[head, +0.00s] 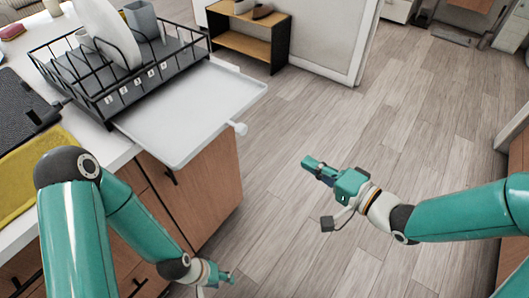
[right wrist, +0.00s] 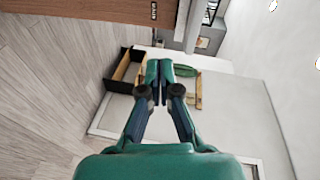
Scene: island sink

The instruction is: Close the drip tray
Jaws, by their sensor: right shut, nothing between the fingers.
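The white drip tray (head: 200,112) sticks out from under the black dish rack (head: 125,75), past the counter's right edge. A small white knob (head: 239,128) shows at its outer edge. My left gripper (head: 226,278) is low at the bottom of the head view, below the tray and beside the cabinet; its fingers are too small to judge. My right gripper (head: 312,165) is over the floor, to the right of the tray and apart from it. In the right wrist view its fingers (right wrist: 160,75) are together with nothing between them.
The rack holds a white plate (head: 108,30) and a grey cup (head: 143,20). A wooden cabinet (head: 205,195) stands under the counter. A low shelf (head: 245,42) is at the back. The wooden floor (head: 300,120) right of the tray is clear.

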